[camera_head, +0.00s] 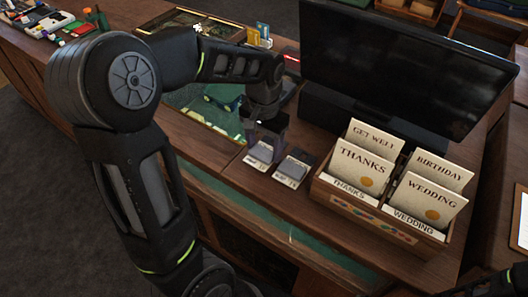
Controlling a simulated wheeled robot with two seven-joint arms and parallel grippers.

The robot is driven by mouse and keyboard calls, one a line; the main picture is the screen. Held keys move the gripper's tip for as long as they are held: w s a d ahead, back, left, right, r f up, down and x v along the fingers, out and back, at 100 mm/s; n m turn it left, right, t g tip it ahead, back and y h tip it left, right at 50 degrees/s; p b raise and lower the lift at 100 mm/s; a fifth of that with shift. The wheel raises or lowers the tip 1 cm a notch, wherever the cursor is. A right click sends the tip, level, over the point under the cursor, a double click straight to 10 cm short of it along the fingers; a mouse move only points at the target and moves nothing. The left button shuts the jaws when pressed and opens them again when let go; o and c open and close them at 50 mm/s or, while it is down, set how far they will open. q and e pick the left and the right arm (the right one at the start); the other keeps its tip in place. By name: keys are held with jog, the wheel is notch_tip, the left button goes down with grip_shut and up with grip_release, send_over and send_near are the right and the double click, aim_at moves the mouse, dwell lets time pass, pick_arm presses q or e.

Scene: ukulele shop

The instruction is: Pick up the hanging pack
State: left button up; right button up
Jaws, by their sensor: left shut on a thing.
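Two small grey-and-white packs show by the counter's front edge. My left gripper (266,134) points down from above and is shut on the left pack (260,156), gripping its upper part. The right pack (293,170) is close beside it, clear of the fingers. The fingertips are small and dark here, and I cannot tell whether the held pack is clear of its support. My right gripper is out of view; only a bit of my right arm shows at the lower right corner.
A wooden card box (376,219) with greeting cards stands right of the packs. A large dark screen (400,65) is behind. A glass-topped display (205,105) with green contents is under my left arm. Small coloured items (45,22) lie at the far left.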

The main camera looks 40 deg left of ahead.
aim_at(264, 150)
pick_arm(q)
jog(key=shift+c, duration=1.2)
jog(key=shift+r+p, duration=0.4)
jog(key=shift+r, duration=0.15)
notch_tip(264, 150, up, 4)
jog(key=p, duration=0.3)
jog(key=shift+r+p, duration=0.2)
jog(key=shift+p, duration=0.1)
notch_tip(264, 150, up, 5)
jog(key=shift+f, duration=0.2)
